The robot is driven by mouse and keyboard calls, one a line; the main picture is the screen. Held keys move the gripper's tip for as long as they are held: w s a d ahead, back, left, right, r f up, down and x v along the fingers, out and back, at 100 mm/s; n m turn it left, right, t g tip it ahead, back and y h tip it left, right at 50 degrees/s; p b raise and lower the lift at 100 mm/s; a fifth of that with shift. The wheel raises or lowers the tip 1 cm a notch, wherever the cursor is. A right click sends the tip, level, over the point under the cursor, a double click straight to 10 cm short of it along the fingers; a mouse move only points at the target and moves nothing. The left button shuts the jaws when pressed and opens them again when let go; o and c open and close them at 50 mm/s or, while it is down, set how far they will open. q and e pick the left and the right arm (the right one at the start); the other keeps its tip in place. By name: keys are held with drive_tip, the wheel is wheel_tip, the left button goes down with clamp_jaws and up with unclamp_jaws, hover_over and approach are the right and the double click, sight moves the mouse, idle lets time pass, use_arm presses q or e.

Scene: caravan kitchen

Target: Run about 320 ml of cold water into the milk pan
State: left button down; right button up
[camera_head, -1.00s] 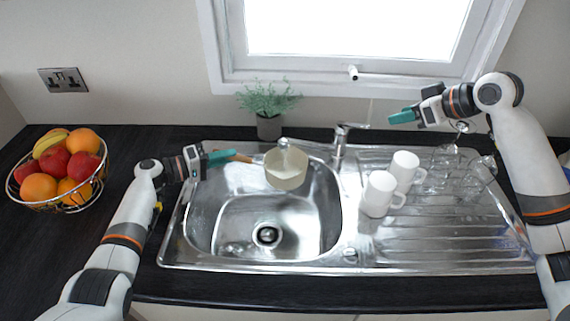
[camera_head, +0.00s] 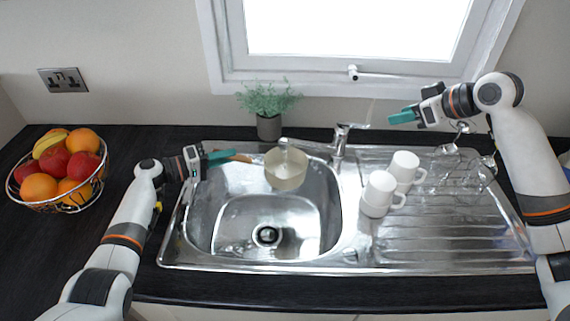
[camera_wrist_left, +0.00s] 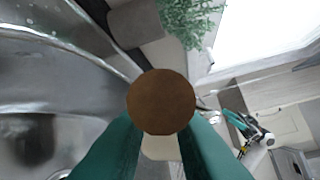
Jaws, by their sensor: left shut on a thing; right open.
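The cream milk pan (camera_head: 285,183) is over the back of the sink bowl, under the spout end (camera_head: 284,143) of the chrome tap (camera_head: 341,143). Its brown wooden handle (camera_head: 240,158) points left. My left gripper (camera_head: 217,157) is shut on that handle; the handle's round end (camera_wrist_left: 161,101) fills the middle of the left wrist view, between the teal fingers. I cannot tell clearly whether water is running or how full the pan is. My right gripper (camera_head: 403,116) is open and empty, above and to the right of the tap; it also shows in the left wrist view (camera_wrist_left: 236,122).
White mugs (camera_head: 380,193) and several clear glasses (camera_head: 470,172) stand on the drainer (camera_head: 440,240). A potted plant (camera_head: 268,103) stands behind the sink (camera_head: 200,255). A fruit basket (camera_head: 75,205) stands at the left. The front of the bowl is clear.

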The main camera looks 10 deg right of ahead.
use_arm(q)
drive_tip(key=shift+r, duration=0.15)
drive_tip(key=a, duration=1)
drive_tip(key=shift+s, duration=0.3)
drive_tip(key=shift+d, duration=0.1)
use_arm(e)
drive_tip(key=shift+c, duration=0.9)
drive_tip(key=w+r, duration=0.1)
drive_tip(key=w+a+r, duration=0.1)
drive_tip(key=r, duration=0.1)
drive_tip(key=shift+a+t, duration=0.2)
drive_tip(key=shift+t, duration=0.1)
clamp_jaws()
hover_over(367, 125)
drive_tip(key=w+a, duration=0.1)
wheel_tip(367, 125, down, 6)
drive_tip(key=shift+w+a+f, duration=0.1)
drive_tip(key=shift+w, duration=0.05)
drive_tip(key=shift+s+d+f, duration=0.2)
drive_tip(key=shift+s+f, duration=0.05)
drive_tip(key=shift+f, duration=0.3)
drive_tip(key=shift+s+d+f, duration=0.15)
drive_tip(key=shift+s+f, duration=0.1)
drive_tip(key=shift+f, duration=0.25)
use_arm(q)
drive_tip(key=shift+r, duration=0.1)
use_arm(e)
drive_tip(key=shift+s+d+f, duration=0.25)
drive_tip(key=shift+s+f, duration=0.05)
drive_tip(key=shift+f, duration=0.2)
